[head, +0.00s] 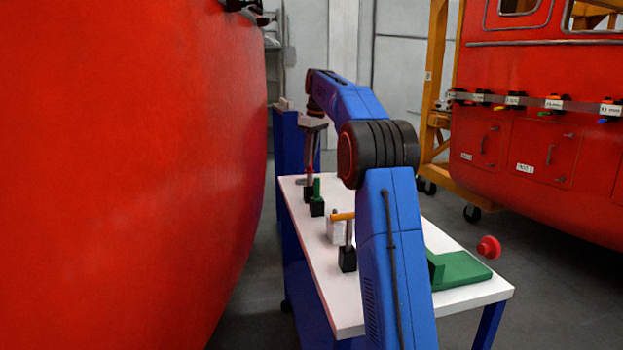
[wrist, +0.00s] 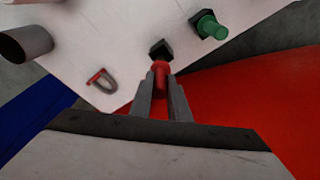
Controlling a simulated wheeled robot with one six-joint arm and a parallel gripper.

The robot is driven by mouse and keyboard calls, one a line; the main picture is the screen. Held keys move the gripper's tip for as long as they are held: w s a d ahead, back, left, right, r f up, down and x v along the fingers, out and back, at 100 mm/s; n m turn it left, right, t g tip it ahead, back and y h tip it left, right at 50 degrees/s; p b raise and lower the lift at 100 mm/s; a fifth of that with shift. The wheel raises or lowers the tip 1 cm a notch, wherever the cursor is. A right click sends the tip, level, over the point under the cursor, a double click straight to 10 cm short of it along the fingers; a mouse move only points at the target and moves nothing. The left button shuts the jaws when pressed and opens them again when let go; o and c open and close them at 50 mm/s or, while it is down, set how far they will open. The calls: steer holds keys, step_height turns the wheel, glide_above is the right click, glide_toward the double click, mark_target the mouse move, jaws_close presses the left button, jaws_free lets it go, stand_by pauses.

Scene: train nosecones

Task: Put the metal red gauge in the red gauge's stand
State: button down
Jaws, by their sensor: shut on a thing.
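The red gauge (wrist: 161,75) is a small red cylinder held between the two grey fingers of my gripper (wrist: 161,82) in the wrist view. My gripper is shut on it. A black block stand (wrist: 161,47) lies right at the gauge's far end. I cannot tell whether the gauge is inside the stand or just above it. In the head view, my gripper (head: 309,160) points down over the far left part of the table, and the black stand (head: 308,196) is beneath it. The gauge there is mostly hidden by the fingers.
A green gauge (wrist: 211,27) stands in a black block close beside. A red and grey U-shaped piece (wrist: 101,81) lies on the white table (head: 340,310). An orange-handled gauge (head: 343,217), a green block (head: 460,268) and large red train noses (head: 120,170) surround the arm.

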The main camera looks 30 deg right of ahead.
mark_target(310, 171)
steer(key=shift+f, duration=2.9)
steer(key=c, duration=1.7)
jaws_free()
steer(key=shift+o, duration=0.2)
step_height(310, 171, up, 12)
steer(key=s, duration=0.1)
steer(key=shift+s+d, duration=0.3)
steer(key=shift+d, duration=0.1)
